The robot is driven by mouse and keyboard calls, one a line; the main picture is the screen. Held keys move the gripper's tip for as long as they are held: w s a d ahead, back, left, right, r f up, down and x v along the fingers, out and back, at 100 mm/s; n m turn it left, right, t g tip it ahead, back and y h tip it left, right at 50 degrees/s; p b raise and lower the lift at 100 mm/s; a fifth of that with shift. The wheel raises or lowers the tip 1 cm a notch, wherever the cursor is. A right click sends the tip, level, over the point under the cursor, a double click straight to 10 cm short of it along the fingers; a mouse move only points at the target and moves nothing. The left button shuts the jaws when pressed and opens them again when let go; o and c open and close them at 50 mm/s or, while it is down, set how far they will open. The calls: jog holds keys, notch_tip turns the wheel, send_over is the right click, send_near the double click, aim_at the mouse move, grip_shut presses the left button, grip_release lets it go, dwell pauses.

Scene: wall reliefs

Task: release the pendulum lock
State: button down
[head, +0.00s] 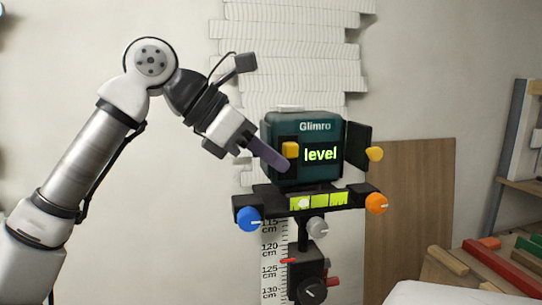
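No part is labelled as a pendulum lock. My gripper (280,163) comes in from the left, its purple-grey fingers pointing at the device just below and left of the front yellow knob. I cannot tell whether they touch it. The fingers overlap in this view, so their opening is hidden.
Below the device are a blue knob (249,219), a grey knob (318,228), an orange knob (376,203) and a yellow-green strip (318,201). A black clamp (307,272) holds the mount near a scale (271,262). A bench with coloured blocks (504,268) is at right.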

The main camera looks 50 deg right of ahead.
jog(key=shift+r, duration=0.3)
jog(key=p+v, duration=0.1)
jog(key=v, duration=1.2)
jog(key=shift+w+a, duration=0.2)
jog(key=shift+a, duration=0.05)
